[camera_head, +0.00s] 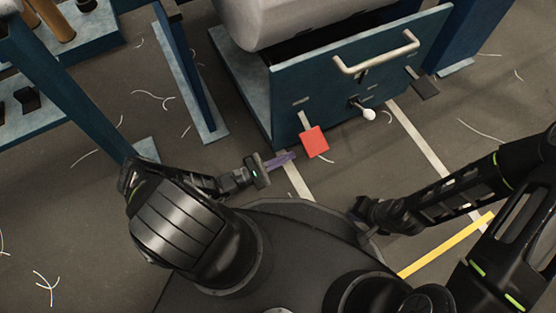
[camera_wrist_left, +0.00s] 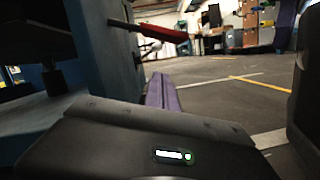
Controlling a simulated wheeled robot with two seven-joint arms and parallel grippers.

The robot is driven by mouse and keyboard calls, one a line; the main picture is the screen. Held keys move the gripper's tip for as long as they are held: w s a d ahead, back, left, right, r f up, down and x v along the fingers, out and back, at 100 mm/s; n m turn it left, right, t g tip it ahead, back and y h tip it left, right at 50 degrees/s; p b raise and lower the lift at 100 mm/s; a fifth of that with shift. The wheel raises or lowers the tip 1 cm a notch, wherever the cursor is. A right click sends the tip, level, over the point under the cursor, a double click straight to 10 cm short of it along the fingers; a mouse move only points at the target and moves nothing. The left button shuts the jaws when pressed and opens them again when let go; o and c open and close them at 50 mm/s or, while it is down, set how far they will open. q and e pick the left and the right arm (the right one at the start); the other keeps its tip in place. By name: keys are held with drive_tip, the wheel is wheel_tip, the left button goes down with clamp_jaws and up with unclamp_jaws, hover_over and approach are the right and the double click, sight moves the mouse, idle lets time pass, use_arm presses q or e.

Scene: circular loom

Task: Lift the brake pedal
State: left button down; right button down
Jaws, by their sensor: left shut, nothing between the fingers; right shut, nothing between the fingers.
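The red pedal (camera_head: 313,141), the likely brake pedal, sticks out on a short light arm from the low front of the blue machine. In the left wrist view the red pedal (camera_wrist_left: 163,33) is seen edge-on, above and beyond the fingertips. My left gripper (camera_head: 284,158) has purple fingers shut together and empty, just left of the pedal and apart from it. The same fingers show in the left wrist view (camera_wrist_left: 160,90), lower than the pedal. My right gripper (camera_head: 364,217) is shut near my base; its fingertips are hard to make out.
The blue machine front (camera_head: 290,92) has a pale bar handle (camera_head: 376,56), a white-knobbed lever (camera_head: 367,112) and a dark pedal (camera_head: 424,86) at right. A blue post (camera_head: 190,75) stands left. Thread scraps (camera_head: 155,97) litter the floor. Open floor lies before the machine.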

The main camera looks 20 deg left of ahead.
sight(310, 133)
use_arm(q)
drive_tip(key=w+d+r, duration=0.2)
drive_tip(key=d+r, duration=0.2)
drive_tip(key=r, duration=0.1)
drive_tip(key=shift+w+d, duration=0.25)
drive_tip(key=shift+d, duration=0.1)
drive_tip(key=shift+a+f, duration=0.1)
